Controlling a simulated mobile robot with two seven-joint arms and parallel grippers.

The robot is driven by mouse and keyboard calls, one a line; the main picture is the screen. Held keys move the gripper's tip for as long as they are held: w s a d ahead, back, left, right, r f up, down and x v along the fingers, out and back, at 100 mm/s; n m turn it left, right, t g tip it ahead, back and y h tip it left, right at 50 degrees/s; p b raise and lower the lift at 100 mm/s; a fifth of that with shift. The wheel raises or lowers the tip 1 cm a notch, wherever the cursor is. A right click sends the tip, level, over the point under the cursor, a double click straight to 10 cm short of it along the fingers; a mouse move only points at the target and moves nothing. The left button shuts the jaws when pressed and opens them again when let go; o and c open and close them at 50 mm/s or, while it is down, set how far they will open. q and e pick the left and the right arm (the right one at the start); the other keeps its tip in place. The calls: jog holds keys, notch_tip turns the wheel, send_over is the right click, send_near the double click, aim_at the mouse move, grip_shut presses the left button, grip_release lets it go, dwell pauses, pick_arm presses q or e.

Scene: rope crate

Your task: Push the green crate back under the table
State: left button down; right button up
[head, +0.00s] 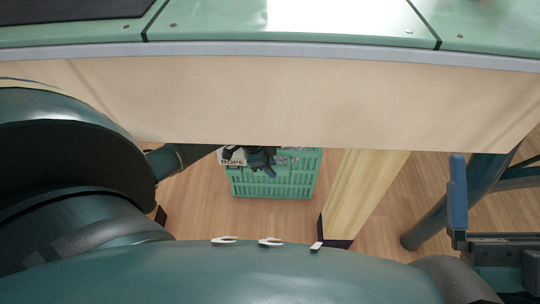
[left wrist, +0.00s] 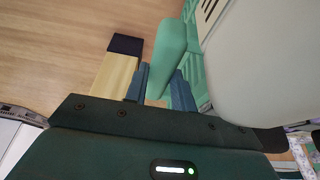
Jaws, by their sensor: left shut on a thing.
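The green crate (head: 272,188) stands on the wooden floor below the table's front edge in the head view. A large white surface hides part of the crate there. My right gripper (head: 458,195) shows only partly at the right edge, with one blue finger visible.
The table (head: 300,100) has a pale wooden front panel and a green top above the crate. A pale wooden leg (head: 365,190) with a dark foot stands just right of the crate. Bare floor (head: 195,200) shows left of the crate.

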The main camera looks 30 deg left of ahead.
pick_arm(q)
jog(key=c, duration=1.2)
grip_release()
jog(key=shift+o, duration=0.2)
